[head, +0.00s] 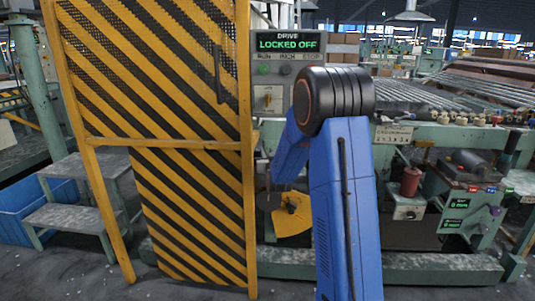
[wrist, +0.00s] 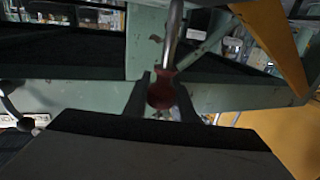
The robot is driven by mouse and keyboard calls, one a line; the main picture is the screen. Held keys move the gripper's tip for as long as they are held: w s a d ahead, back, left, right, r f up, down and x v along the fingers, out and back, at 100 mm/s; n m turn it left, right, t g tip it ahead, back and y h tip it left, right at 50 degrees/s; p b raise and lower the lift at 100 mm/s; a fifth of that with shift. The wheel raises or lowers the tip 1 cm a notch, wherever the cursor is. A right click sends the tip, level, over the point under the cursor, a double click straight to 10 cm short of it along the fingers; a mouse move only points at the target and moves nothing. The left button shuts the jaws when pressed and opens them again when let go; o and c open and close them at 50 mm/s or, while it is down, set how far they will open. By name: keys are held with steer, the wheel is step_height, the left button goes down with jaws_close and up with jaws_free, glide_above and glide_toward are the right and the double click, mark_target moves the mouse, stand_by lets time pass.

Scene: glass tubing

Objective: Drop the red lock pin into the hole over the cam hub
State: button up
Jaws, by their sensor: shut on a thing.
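In the wrist view, my gripper (wrist: 161,95) is shut on the red lock pin (wrist: 160,92). Its red knob sits between the two dark fingers and its bare metal shank points up in the picture. In the head view my gripper and the pin are hidden behind my blue arm. A yellow cam-like plate (head: 291,215) with a dark hub shows low on the machine, left of my arm. I cannot make out the hole over the hub. A yellow part (wrist: 275,135) also shows at the right of the wrist view, beside the pin and apart from it.
A yellow-and-black striped guard door (head: 190,190) stands left of my arm. Above the cam, a panel display (head: 289,42) reads LOCKED OFF. The green machine frame (wrist: 80,95) runs behind the pin. Grey steps (head: 75,218) and a blue bin (head: 30,215) stand at far left.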

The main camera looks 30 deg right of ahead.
steer(key=shift+f, duration=3.2)
steer(key=o, duration=1.1)
steer(key=shift+o, duration=0.2)
steer(key=shift+s, duration=0.1)
steer(key=v, duration=1.7)
steer(key=shift+a, duration=0.15)
steer(key=shift+s+f, duration=0.1)
